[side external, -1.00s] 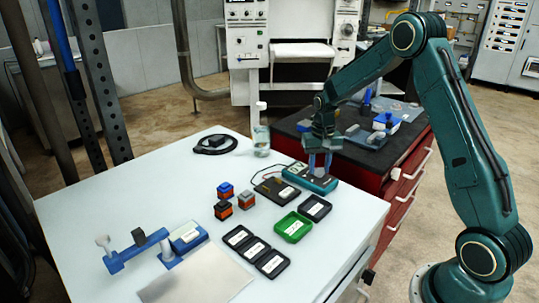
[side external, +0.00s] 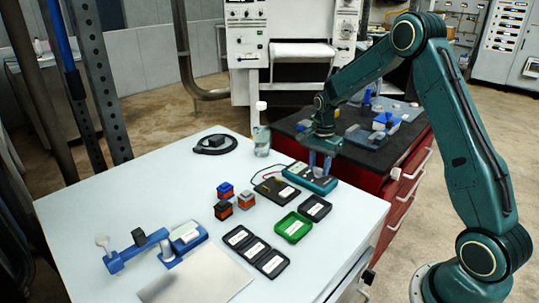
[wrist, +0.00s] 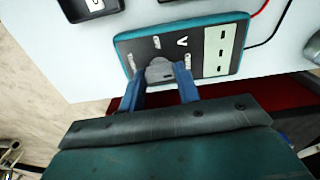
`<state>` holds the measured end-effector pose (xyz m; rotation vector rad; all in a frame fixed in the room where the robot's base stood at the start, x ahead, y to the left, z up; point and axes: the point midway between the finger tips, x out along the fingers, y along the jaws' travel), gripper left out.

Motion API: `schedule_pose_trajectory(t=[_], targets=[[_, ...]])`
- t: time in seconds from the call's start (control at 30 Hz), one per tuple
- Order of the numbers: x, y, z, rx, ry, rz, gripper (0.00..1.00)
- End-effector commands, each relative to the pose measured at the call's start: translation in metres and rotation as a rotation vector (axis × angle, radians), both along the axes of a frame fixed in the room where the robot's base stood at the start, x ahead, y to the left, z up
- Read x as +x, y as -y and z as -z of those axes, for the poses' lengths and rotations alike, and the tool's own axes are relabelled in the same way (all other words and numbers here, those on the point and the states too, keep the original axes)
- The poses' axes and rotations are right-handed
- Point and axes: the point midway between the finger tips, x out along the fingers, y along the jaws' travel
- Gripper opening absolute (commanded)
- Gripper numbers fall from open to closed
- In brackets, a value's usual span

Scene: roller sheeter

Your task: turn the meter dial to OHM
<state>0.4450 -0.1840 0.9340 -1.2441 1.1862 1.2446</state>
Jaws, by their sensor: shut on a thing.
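The meter (side external: 300,176) is a teal box with a dark face near the right edge of the white table. In the wrist view the meter (wrist: 200,35) shows a pale panel on its right side and white marks, one reading V, around the dial. The round grey dial (wrist: 160,71) sits between the blue fingers of my gripper (wrist: 161,78), which is shut on it. Where the dial's pointer aims is not clear. In the side view my gripper (side external: 320,162) reaches down onto the meter and hides the dial.
A black box (side external: 272,187) with leads lies left of the meter. A green tray (side external: 293,227) and several black trays (side external: 254,249) lie nearer. Small blocks (side external: 224,200) stand left of them. A bottle (side external: 262,140) stands behind. A red cabinet (side external: 402,190) is beyond the table.

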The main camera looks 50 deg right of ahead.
Motion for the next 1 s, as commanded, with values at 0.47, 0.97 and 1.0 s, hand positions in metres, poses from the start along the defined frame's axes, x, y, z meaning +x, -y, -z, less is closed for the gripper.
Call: schedule_pose_trajectory(t=[0.47,0.97,1.0], targets=[[0.0003,0.0,-0.0006,0.0,0.001,0.066,0.1],[0.0001,0.0001,-0.0002,0.0,0.001,0.064,0.55],[0.0001,0.0001,-0.0003,0.0,0.001,0.064,0.55]])
